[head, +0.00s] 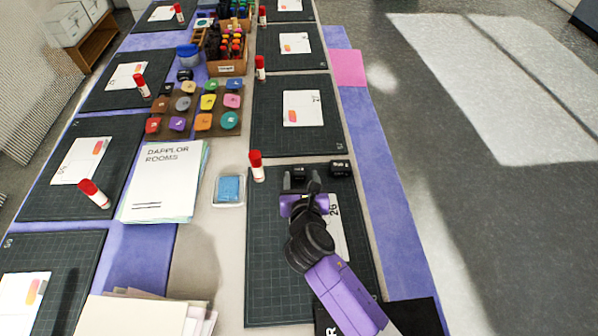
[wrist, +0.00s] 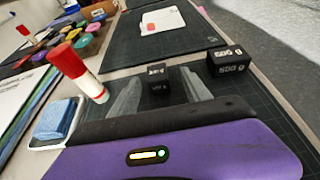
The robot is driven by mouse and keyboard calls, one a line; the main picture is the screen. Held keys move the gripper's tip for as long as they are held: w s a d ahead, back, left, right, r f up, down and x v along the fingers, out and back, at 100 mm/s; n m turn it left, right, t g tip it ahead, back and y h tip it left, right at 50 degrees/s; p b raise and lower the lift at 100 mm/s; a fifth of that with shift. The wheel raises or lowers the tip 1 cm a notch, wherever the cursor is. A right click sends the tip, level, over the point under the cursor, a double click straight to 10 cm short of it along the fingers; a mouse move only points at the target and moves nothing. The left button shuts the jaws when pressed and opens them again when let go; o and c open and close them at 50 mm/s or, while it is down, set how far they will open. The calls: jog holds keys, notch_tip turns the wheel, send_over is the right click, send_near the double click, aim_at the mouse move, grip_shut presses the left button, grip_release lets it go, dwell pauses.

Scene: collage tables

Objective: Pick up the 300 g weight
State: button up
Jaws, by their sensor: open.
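Two black block weights stand side by side on a dark green cutting mat (head: 280,250). The smaller weight (wrist: 157,78) has a white label too small to read surely; in the head view (head: 297,173) my gripper partly covers it. The larger weight (wrist: 231,64) reads "500 g" and stands to its right, also in the head view (head: 340,168). My gripper (head: 302,188) is open and low over the mat. In the wrist view its grey fingers appear on either side of the smaller weight. I cannot tell whether they touch it.
A red-capped glue stick (head: 257,167) and a blue sponge in a clear tray (head: 229,188) are left of my gripper. A card (head: 334,235) lies partly under my arm. Paint pads (head: 204,101) and a bottle box (head: 228,68) stand farther back. The mat's front left is clear.

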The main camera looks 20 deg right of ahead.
aim_at(299, 171)
jog(key=shift+r+x, duration=0.2)
jog(key=shift+x, duration=1.75)
jog(key=shift+w+a, duration=0.15)
jog(key=shift+a, duration=0.05)
grip_shut()
